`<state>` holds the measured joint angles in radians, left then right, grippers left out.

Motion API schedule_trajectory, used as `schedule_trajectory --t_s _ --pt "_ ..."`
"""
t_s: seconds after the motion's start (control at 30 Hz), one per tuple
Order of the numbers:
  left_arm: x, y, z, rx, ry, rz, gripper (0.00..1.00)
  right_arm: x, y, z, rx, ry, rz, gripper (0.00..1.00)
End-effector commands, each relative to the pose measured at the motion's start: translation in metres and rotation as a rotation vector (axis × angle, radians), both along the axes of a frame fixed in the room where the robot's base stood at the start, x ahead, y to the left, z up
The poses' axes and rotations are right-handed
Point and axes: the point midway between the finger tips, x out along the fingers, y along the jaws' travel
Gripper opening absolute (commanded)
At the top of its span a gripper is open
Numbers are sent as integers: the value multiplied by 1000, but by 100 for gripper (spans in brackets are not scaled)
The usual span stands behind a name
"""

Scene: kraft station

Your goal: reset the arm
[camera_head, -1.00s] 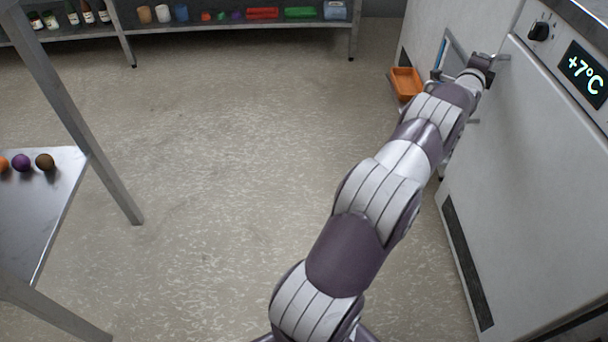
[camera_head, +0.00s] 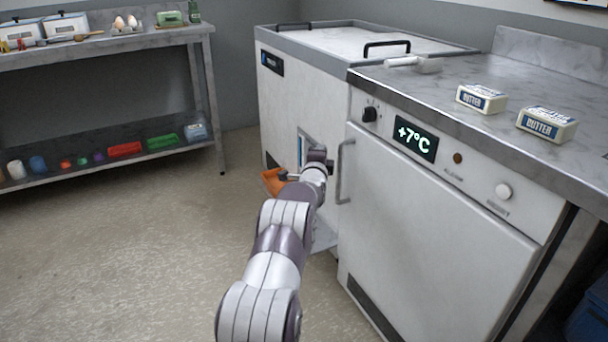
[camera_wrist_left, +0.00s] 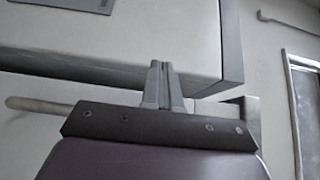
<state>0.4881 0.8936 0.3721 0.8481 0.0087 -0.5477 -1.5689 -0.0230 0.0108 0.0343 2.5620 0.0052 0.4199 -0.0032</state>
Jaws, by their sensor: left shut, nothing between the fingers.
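My left arm reaches forward from the bottom of the head view. Its dark wrist end and gripper (camera_head: 318,157) are beside the white freezer chest (camera_head: 305,95), just left of the fridge door handle (camera_head: 342,172). In the wrist view the two grey fingers (camera_wrist_left: 161,70) are pressed together with nothing between them. A pale cabinet body with a dark edge is behind them in that view. I cannot tell from the head view whether the gripper touches the cabinet. My right gripper is not in view.
An orange bin (camera_head: 271,181) is just left of my left wrist. The fridge (camera_head: 430,215) showing +7°C stands at right. Two butter packs (camera_head: 481,98) and a pale mallet-like tool (camera_head: 415,64) lie on the worktop above. A shelf (camera_head: 110,165) stands back left. The floor at left is clear.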

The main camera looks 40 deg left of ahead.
Motion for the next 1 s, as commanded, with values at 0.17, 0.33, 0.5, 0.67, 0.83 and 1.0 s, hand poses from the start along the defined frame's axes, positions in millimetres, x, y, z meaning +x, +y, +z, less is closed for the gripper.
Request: schedule_trajectory --t_s 0.17,0.33,0.5,0.67,0.83,1.0 --pt "-49 25 6 -4 5 6 0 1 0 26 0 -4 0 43" --pt "-74 37 2 -3 4 5 0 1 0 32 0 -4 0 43" --pt "-81 40 0 -5 2 5 0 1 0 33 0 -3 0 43" --pt "-81 40 0 -17 -4 5 0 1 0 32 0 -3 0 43" --pt "-100 37 -66 -424 56 83 0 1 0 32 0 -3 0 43" --pt "-183 -64 -142 -1128 281 404 0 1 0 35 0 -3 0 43"
